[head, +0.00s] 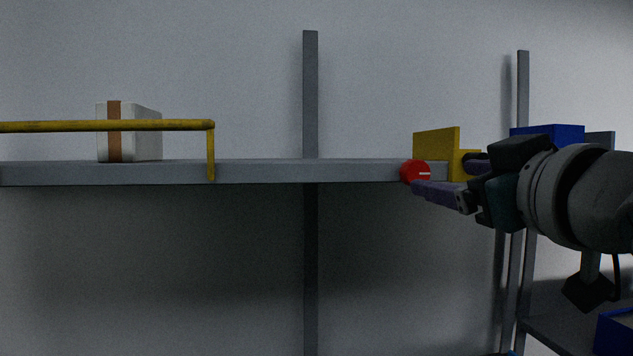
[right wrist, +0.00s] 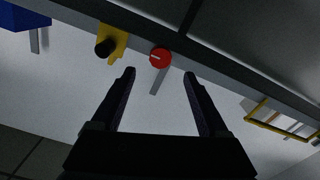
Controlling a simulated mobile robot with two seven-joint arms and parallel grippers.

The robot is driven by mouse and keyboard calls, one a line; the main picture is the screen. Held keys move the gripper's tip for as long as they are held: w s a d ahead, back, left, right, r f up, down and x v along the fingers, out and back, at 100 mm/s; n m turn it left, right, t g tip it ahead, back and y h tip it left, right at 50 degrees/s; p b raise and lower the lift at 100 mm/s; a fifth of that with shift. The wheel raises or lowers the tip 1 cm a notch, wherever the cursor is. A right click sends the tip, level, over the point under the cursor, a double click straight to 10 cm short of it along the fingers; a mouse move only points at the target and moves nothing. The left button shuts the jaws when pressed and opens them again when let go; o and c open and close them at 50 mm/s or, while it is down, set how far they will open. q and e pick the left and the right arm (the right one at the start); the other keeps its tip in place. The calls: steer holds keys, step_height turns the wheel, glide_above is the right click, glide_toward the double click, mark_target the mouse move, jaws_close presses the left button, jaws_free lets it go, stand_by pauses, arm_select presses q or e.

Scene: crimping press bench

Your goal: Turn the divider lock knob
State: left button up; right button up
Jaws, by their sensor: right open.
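The divider lock knob (head: 415,172) is a red disc with a white mark on the front edge of the grey shelf, just left of a yellow divider (head: 436,145). In the head view its white mark lies about level. My right gripper (head: 440,178) comes in from the right, its fingers partly in front of the divider. In the right wrist view the knob (right wrist: 160,57) shows beyond and between the two open fingertips (right wrist: 160,73), apart from both. The fingers are empty. My left gripper is not in view.
The grey shelf (head: 260,172) runs across the head view. A yellow rail (head: 110,126) stands at the left before a white box with a brown band (head: 144,135). A blue bin (head: 555,134) is at the right. A black round knob (right wrist: 105,47) sits on yellow in the wrist view.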

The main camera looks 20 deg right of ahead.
mark_target(419, 174)
steer(key=p+x, duration=0.2)
steer(key=x, duration=0.4)
steer(key=shift+w+r, duration=0.1)
steer(key=shift+w, duration=0.25)
steer(key=shift+w+d+p, duration=0.2)
steer(key=shift+w+p, duration=0.2)
steer(key=shift+w, duration=0.3)
jaws_close()
